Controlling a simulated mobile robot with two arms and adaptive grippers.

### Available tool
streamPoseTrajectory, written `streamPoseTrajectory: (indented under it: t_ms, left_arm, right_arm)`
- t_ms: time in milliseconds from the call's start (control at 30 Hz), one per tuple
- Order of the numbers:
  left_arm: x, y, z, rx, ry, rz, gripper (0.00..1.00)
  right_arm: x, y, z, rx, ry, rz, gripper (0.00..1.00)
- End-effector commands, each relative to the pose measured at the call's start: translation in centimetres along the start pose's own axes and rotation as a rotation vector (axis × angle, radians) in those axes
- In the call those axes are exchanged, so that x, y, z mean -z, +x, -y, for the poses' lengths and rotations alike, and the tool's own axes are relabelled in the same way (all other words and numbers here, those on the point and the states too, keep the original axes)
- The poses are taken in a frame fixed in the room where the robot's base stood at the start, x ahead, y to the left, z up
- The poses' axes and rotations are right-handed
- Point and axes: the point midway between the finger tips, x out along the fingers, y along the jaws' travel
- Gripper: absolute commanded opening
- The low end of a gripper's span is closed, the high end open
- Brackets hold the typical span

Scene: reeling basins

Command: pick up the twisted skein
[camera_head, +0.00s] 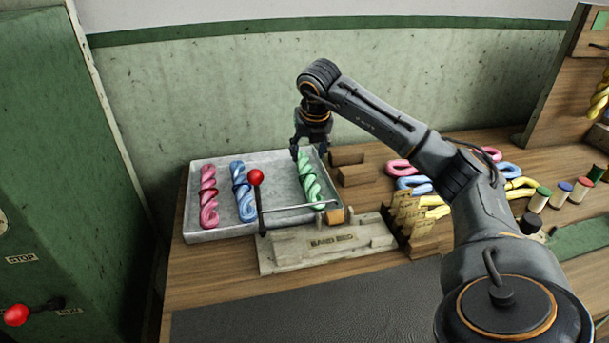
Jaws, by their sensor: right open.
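Three twisted skeins lie side by side in a grey tray (232,163): a pink one (208,196) at the left, a blue one (244,193) beside it and a green one (312,187) near the right wall. My right gripper (308,154) is open, pointing down at the far end of the green skein. Its fingers cover part of that end. I cannot tell whether they touch the skein. My left gripper is not in view.
A lever with a red knob (256,177) and a metal rod stands at the tray's front, by a pale board (290,251). Brown blocks (354,175) lie right of the tray. Looped skeins (402,168) and several spools (539,199) are farther right. A dark mat (310,305) lies in front.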

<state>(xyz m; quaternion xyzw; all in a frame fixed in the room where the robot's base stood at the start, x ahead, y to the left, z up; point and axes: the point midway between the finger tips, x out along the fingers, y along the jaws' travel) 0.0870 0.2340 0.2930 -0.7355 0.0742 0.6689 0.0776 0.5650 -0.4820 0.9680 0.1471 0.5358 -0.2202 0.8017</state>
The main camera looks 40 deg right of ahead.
Motion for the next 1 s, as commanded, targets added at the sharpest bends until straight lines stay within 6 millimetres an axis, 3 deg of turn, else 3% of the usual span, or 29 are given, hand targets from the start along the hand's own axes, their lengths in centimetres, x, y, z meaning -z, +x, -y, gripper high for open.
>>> streamPoseTrajectory:
  t_ms: [200, 433, 700, 1000]
  left_arm:
    - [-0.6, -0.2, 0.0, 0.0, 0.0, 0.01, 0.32]
    - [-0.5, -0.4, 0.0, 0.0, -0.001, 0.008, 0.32]
    - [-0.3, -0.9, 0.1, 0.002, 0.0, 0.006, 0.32]
    - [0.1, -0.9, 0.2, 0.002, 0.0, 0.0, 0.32]
  right_arm:
    - [0.0, 3.7, 0.0, -0.001, -0.001, -0.002, 0.51]
    - [-0.2, 5.3, 0.1, 0.001, 0.0, -0.001, 0.51]
    - [-0.7, 9.1, 0.3, 0.001, -0.001, -0.002, 0.51]
    - [-0.7, 9.8, 0.3, 0.0, -0.001, 0.001, 0.51]
